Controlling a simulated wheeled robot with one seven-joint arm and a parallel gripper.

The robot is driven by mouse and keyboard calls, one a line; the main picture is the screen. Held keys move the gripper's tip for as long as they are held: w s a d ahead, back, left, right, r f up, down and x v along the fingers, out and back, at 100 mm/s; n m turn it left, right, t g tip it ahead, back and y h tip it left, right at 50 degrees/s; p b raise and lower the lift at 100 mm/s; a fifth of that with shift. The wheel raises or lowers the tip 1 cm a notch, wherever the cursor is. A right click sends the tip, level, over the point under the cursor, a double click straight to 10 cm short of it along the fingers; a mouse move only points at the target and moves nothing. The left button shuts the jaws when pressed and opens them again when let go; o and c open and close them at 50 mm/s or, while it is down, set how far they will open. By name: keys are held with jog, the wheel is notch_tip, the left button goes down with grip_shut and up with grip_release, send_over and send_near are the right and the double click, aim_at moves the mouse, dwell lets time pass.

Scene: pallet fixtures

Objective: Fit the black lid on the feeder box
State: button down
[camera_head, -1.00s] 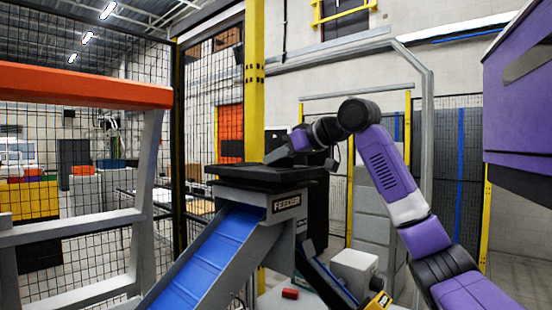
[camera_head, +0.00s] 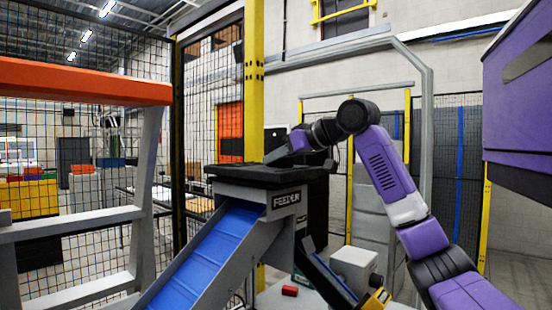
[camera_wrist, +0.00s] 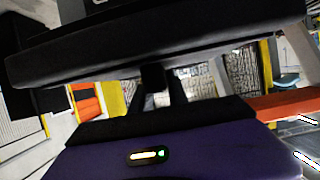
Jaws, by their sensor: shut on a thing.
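The grey feeder box (camera_head: 262,203) stands in the middle of the head view, with a FEEDER label and a blue chute on its front. The black lid (camera_head: 240,173) is at the top of the box; whether it sits flush or slightly above cannot be told. My gripper (camera_head: 282,160) reaches in from the right, low over the lid. In the wrist view, the lid (camera_wrist: 160,45) shows as a wide, slightly tilted black slab. My gripper there (camera_wrist: 152,92) is shut on a small black knob on the lid. The far side of the box is hidden.
The blue chute (camera_head: 208,252) slopes down to the lower left. A small red block (camera_head: 290,290) and a light grey box (camera_head: 354,266) lie below right of the feeder. An orange-topped frame (camera_head: 80,83) stands at left, and a yellow post (camera_head: 254,80) rises behind.

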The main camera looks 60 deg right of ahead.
jog(key=shift+f, duration=0.3)
jog(key=c, duration=1.2)
grip_release()
jog(key=shift+f, duration=0.15)
jog(key=shift+s, duration=0.1)
jog(key=shift+b+v, duration=1)
jog(key=shift+v, duration=2.9)
